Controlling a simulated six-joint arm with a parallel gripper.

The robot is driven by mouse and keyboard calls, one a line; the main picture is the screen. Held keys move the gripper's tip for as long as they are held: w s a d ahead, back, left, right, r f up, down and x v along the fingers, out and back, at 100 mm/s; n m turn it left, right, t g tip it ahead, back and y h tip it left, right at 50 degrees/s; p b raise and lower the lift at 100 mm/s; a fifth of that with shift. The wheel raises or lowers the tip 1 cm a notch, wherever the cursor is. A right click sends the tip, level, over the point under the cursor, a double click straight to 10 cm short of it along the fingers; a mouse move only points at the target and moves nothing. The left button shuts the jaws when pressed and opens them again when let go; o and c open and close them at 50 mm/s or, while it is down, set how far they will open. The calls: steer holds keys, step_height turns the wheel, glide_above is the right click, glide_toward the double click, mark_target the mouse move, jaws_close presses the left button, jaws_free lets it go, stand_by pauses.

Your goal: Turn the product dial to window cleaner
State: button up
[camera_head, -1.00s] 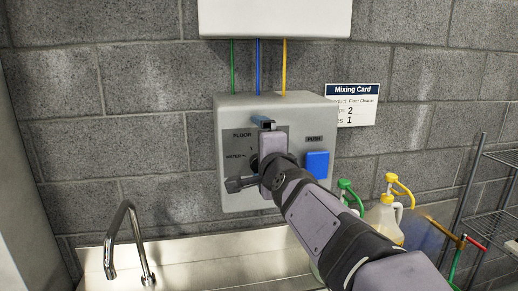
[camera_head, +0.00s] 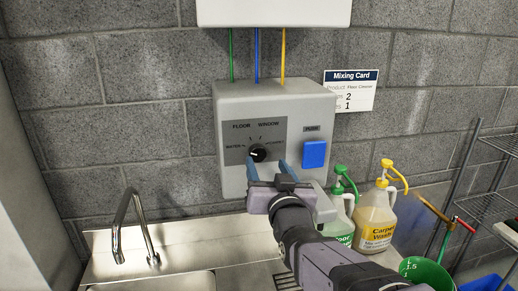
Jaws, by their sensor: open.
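The black product dial (camera_head: 258,153) sits on the dark label panel of the grey dispenser box (camera_head: 230,183). A small pale mark shows on the dial's left side, toward the WATER label; its exact setting is hard to tell. FLOOR is printed above left, WINDOW above right, and a blurred label is at the right. My gripper (camera_head: 267,168) is open and empty, its two blue fingers spread apart in front of the box, just below the dial. I cannot tell how far it is from the box face.
A blue push button (camera_head: 314,154) is right of the dial. A mixing card (camera_head: 350,91) hangs on the wall. Below are a steel sink with a faucet (camera_head: 149,240), a green-pump bottle (camera_head: 341,222), a carpet wash jug (camera_head: 375,222) and a green bucket (camera_head: 424,272). A wire rack stands at the right.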

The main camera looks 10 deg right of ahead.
mark_target(258, 157)
steer(key=w, duration=0.1)
steer(key=w+n, duration=0.1)
steer(key=w+n+b, duration=0.1)
steer(key=w, duration=0.1)
steer(key=shift+a+f+y, duration=0.25)
steer(key=shift+a+y, duration=0.05)
steer(key=shift+a, duration=0.05)
steer(key=shift+w+p, duration=0.45)
steer(key=shift+w, duration=0.55)
steer(key=shift+f, duration=0.1)
steer(key=c, duration=1)
